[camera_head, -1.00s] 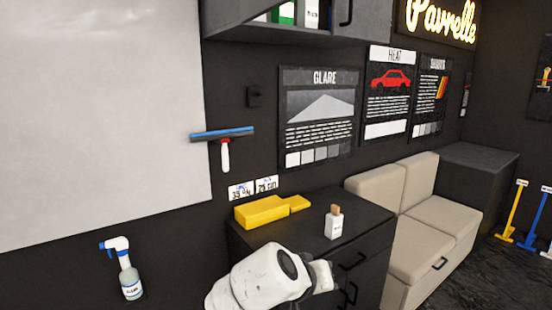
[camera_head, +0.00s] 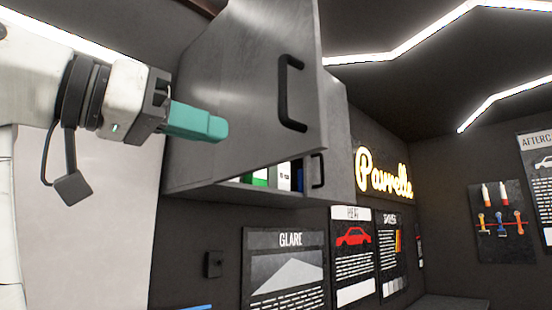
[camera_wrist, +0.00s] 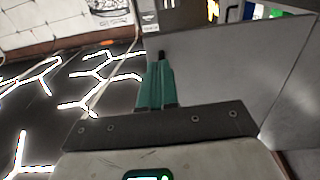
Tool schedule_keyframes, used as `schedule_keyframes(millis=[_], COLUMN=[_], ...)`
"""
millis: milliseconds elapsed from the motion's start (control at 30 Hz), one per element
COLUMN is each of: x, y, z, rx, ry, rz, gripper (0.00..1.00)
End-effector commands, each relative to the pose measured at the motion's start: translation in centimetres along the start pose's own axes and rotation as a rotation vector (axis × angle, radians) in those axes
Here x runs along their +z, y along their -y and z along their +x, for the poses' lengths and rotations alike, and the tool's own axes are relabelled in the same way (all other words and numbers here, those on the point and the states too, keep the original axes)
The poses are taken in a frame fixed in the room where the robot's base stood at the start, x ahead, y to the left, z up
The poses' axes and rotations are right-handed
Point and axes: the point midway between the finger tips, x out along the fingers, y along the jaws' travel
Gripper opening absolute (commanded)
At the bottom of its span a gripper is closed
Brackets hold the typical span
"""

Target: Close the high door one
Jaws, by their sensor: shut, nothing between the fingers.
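The high cabinet door (camera_head: 240,100) is a dark grey panel with a black bar handle (camera_head: 291,93). It stands swung open from the wall cabinet, with a gap below it showing the shelf. My gripper (camera_head: 222,130), with green fingers, is shut and empty. It shows in front of the door's lower left part in the head view; I cannot tell whether it touches. In the wrist view the fingers (camera_wrist: 157,80) point up beside the grey door panel (camera_wrist: 225,75), which fills the right side.
A second cabinet door with a small handle (camera_head: 318,170) is beside the open one. Green and white items (camera_head: 283,178) stand inside the cabinet. A glare poster (camera_head: 287,270) hangs below, and a lit sign (camera_head: 383,174) is to the right. The space left of the door in the wrist view looks free.

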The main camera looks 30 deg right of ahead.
Motion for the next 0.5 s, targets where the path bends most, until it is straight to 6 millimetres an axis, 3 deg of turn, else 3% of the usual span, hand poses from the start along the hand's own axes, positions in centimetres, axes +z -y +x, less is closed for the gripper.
schedule_keyframes(millis=[100, 233, 500], x=[-1.2, -1.4, -1.5], y=[-1.0, -1.0, -1.1], z=[-0.3, 0.7, 5.5], rx=[0.016, 0.02, 0.019], ry=[-0.008, -0.008, -0.007], rz=[0.023, 0.025, 0.024], gripper=[0.0, 0.0, 0.0])
